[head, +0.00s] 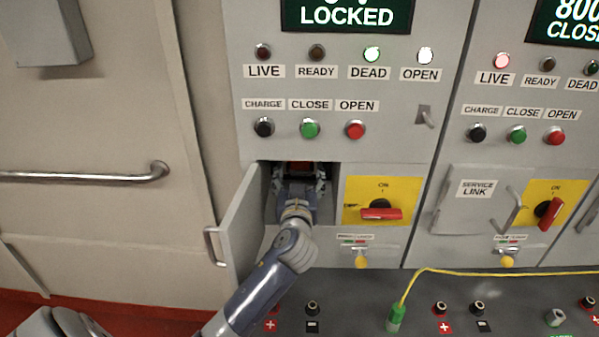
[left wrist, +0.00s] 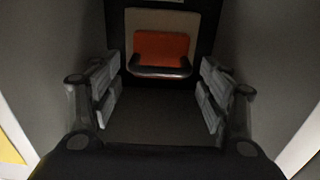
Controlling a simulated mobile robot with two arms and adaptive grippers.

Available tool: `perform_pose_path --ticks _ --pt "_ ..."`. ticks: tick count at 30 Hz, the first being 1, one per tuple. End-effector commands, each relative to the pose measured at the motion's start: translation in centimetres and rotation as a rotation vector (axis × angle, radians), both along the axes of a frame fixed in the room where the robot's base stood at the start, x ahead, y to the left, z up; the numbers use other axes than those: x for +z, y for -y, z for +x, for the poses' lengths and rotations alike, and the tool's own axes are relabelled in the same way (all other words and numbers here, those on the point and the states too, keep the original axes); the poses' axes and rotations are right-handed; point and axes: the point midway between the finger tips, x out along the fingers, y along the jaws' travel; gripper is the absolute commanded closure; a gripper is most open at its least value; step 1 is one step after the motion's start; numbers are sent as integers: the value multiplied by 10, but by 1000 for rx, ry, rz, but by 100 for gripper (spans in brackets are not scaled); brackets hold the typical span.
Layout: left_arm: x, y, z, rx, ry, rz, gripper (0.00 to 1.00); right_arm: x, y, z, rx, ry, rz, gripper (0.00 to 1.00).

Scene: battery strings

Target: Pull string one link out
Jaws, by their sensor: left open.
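The service link of string one is an orange block (left wrist: 162,45) with a black bar handle (left wrist: 160,71) along its lower front, seated at the back of the dark recess in the left wrist view. In the head view the left gripper (head: 299,172) reaches into the compartment, whose door (head: 238,225) stands open to the left. My right gripper is not in view.
The string-one display (head: 346,15) reads LOCKED, with the DEAD and OPEN lamps lit. A yellow plate with a red rotary handle (head: 381,214) is just right of the recess. The recess walls stand close to both fingers. The neighbouring service link door (head: 473,205) is shut.

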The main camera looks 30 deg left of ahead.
Motion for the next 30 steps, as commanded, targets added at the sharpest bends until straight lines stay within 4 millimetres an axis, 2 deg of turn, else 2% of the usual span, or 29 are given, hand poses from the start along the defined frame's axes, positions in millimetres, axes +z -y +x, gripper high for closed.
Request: perform_pose_path --ticks 7,8,15,16,20,30 --pt "0 0 1 0 0 0 30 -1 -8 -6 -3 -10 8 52" --pt "0 0 1 0 0 0 35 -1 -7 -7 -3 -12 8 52" --pt "0 0 0 0 -1 -1 89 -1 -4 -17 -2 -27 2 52" --pt "0 0 0 0 -1 -1 94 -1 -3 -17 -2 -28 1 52" --pt "-2 3 -3 -1 -1 -3 94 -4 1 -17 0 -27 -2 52" --pt "-3 27 -42 -1 0 -5 94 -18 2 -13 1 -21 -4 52"
